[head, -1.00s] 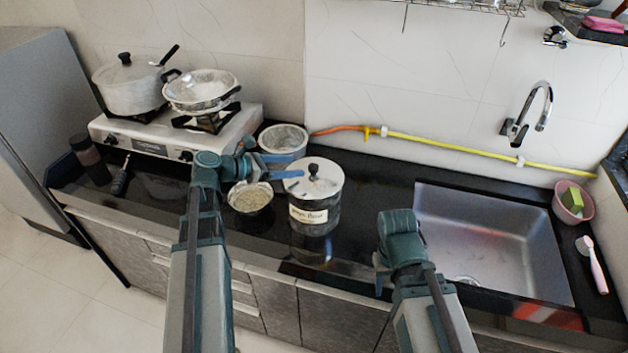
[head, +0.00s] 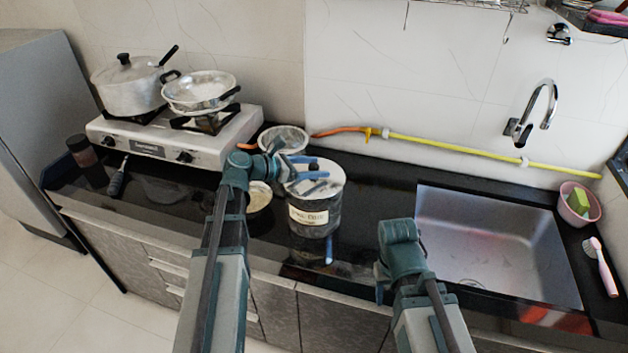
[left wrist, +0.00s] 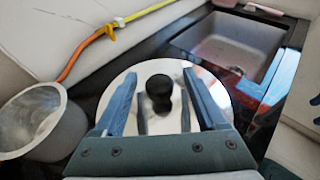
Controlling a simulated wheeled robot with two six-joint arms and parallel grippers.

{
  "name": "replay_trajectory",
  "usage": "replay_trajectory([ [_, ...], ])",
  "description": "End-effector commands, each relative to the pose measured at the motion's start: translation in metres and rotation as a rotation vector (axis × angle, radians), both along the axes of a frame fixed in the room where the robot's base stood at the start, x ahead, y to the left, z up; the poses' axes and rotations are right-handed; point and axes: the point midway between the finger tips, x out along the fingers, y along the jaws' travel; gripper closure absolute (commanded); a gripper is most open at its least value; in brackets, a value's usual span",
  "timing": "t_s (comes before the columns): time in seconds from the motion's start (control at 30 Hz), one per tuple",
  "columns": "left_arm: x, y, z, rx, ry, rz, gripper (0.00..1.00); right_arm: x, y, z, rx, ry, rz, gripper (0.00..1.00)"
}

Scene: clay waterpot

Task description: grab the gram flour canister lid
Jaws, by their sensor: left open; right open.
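The gram flour canister (head: 314,216) stands on the black counter between the stove and the sink, with a label on its front. Its round, shiny lid (head: 333,191) is on top, and the lid's black knob (left wrist: 159,92) shows in the left wrist view. My left gripper (head: 319,170) is open over the lid. In the left wrist view its blue fingers (left wrist: 160,88) lie on either side of the knob, apart from it. In the head view the gripper partly hides the lid and knob. My right arm (head: 401,250) is near the counter's front edge; its fingers are hardly visible.
A metal pot (head: 284,138) and a bowl (head: 259,196) stand left of the canister, close to my left arm. The stove (head: 140,135) carries a pot and pan. A yellow hose (head: 450,148) runs along the wall. The sink (head: 495,240) is at right.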

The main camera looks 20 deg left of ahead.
Motion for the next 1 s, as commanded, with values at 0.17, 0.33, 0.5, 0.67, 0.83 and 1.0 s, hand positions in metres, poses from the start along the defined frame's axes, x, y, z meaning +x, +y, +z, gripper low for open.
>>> replay_trajectory([
  [0.17,-0.0004,0.0003,0.0007,0.000,0.000,0.001,0.30,0.0000,-0.0001,0.0007,0.000,0.000,0.000,0.50],
  [0.33,-0.0005,0.0004,0.0008,0.000,0.000,0.001,0.61,0.0000,0.0000,0.0007,0.000,0.000,0.000,0.50],
  [0.5,-0.0006,0.0004,0.0007,0.000,0.000,0.001,0.91,0.0000,-0.0001,0.0007,0.000,0.000,0.000,0.50],
  [0.67,-0.0006,0.0004,0.0007,0.000,0.000,0.000,1.00,0.0000,0.0001,0.0007,0.000,0.000,0.000,0.50],
  [0.83,-0.0005,0.0004,0.0008,0.000,0.000,0.000,1.00,0.0000,-0.0001,0.0007,0.000,0.000,0.000,0.50],
  [1.0,-0.0005,0.0002,0.0024,0.000,0.000,0.000,1.00,0.0000,0.0000,0.0023,0.000,0.000,0.000,0.50],
])
